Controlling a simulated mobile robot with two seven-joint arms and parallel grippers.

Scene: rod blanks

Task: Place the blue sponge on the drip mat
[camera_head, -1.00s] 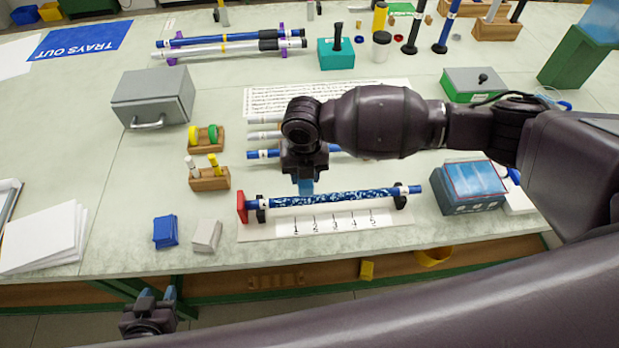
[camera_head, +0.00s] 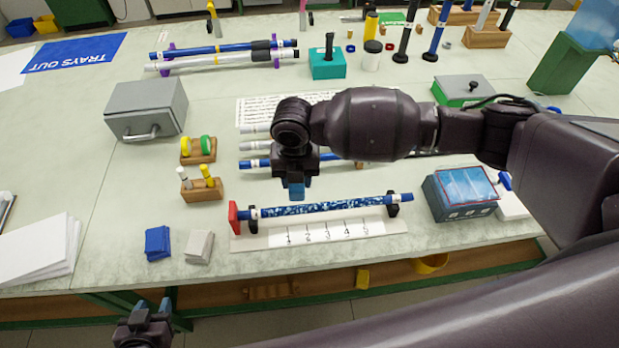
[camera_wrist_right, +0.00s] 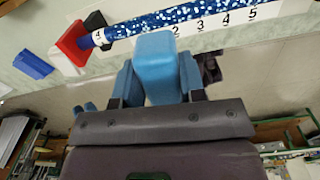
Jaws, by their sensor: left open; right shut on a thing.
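My right gripper (camera_head: 296,190) hangs just behind the speckled blue rod, fingers pointing down. It is shut on a light blue block (camera_wrist_right: 155,62), which looks like the blue sponge. In the right wrist view the block sits between the two blue fingers, clear of the table. My left gripper (camera_head: 143,325) is open and empty at the bottom left, below the table's front edge. A flat green mat (camera_head: 392,18) lies at the back of the table; I cannot tell whether it is the drip mat.
The speckled rod (camera_head: 325,207) lies on a numbered white rack (camera_head: 250,241) with a red end stop (camera_head: 233,217). A dark blue block (camera_head: 158,243) and a grey block (camera_head: 199,246) lie to its left. A blue-topped box (camera_head: 462,195) stands right.

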